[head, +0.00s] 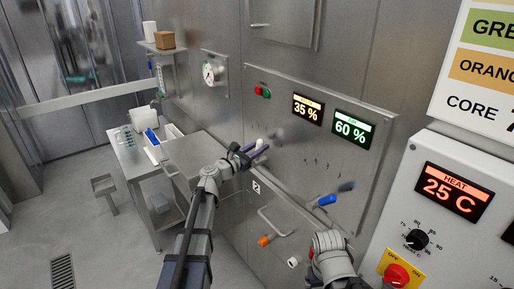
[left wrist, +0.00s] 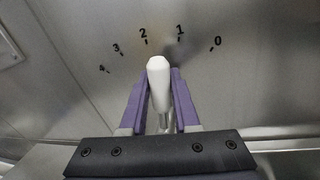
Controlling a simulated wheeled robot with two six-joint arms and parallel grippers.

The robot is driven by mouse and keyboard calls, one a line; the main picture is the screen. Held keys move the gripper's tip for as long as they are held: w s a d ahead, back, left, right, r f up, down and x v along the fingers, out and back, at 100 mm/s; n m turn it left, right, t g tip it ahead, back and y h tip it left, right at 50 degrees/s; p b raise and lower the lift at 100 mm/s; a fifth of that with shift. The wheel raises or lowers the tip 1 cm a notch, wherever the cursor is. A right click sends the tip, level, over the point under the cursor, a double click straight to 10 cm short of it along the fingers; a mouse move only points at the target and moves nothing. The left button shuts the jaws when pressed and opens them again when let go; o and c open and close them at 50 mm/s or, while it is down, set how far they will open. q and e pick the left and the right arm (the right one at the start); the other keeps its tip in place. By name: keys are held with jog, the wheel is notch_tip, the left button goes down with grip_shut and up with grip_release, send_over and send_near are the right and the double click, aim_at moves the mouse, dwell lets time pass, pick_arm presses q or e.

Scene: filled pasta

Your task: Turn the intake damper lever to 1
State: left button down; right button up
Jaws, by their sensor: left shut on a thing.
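The intake damper lever has a white handle (left wrist: 158,72) in the left wrist view, in front of a metal panel with the marks 4, 3, 2, 1 and 0 from left to right. Its tip appears between the 2 and the 1. My left gripper (left wrist: 160,98) is shut on the handle, with a purple finger on each side. In the head view, the left gripper (head: 252,154) is at the panel (head: 282,146), and the white handle tip (head: 260,142) shows beside it. My right arm shows at the bottom right; its jaws cannot be made out.
Displays reading 35 % (head: 307,109) and 60 % (head: 353,130) are on the panel. A blue handle (head: 327,200) and an orange handle (head: 264,240) lie right of and below the left gripper.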

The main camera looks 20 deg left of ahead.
pick_arm(q)
jog(key=shift+s+d+f+m+b, duration=0.15)
jog(key=shift+s+d+m+b, duration=0.25)
jog(key=shift+m, duration=0.5)
jog(key=c, duration=0.6)
grip_release()
jog(key=shift+c, duration=0.2)
jog(key=v, duration=0.7)
jog(key=shift+s+a, duration=0.15)
jog(key=shift+s, duration=0.2)
jog(key=shift+f, duration=0.1)
